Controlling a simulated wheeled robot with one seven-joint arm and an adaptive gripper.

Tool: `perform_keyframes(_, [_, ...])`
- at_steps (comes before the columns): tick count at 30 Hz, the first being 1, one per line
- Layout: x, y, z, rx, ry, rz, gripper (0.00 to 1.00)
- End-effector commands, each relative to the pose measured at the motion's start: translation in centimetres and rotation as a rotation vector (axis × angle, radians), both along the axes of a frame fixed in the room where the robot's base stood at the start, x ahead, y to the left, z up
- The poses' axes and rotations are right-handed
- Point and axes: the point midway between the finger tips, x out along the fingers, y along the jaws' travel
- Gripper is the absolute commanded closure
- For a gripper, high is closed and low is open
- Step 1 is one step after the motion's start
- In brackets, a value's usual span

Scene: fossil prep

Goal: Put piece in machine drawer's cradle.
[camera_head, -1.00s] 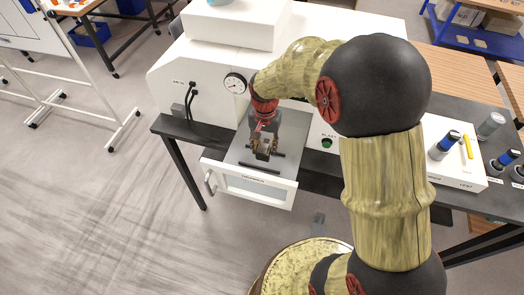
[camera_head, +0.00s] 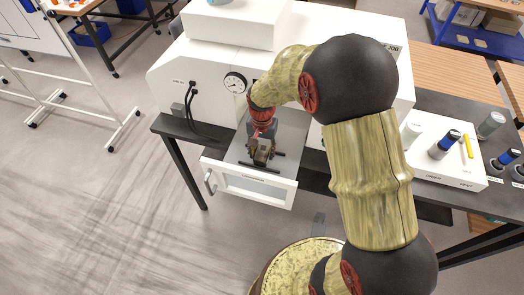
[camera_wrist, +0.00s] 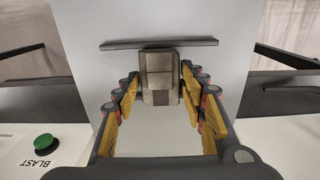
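The machine drawer (camera_head: 228,181) is pulled out, with a white front and a grey floor. Dark bars of the cradle (camera_head: 259,168) stand on that floor; a long bar (camera_wrist: 120,45) shows beyond the piece in the wrist view. The piece (camera_wrist: 160,78), a small grey-brown block, sits between my fingertips and in front of that bar. My gripper (camera_head: 260,155) reaches down into the drawer. In the wrist view my gripper (camera_wrist: 160,88) is open, with narrow gaps on both sides of the piece. Whether the piece rests fully in the cradle is hidden.
The white machine (camera_head: 172,75) with a gauge (camera_head: 235,83) rises behind the drawer. A green BLAST button (camera_wrist: 43,142) is on its front. A white tray (camera_head: 460,180) with cylinders stands at the right on the dark table.

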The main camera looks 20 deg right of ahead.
Motion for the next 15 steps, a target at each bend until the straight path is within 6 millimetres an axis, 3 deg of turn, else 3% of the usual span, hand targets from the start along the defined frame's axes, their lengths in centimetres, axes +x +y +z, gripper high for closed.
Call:
perform_keyframes(6, [0.02, 0.00, 0.05, -0.001, -0.001, 0.000, 0.45])
perform_keyframes(15, [0.03, 0.00, 0.20, 0.000, -0.001, 0.000, 0.45])
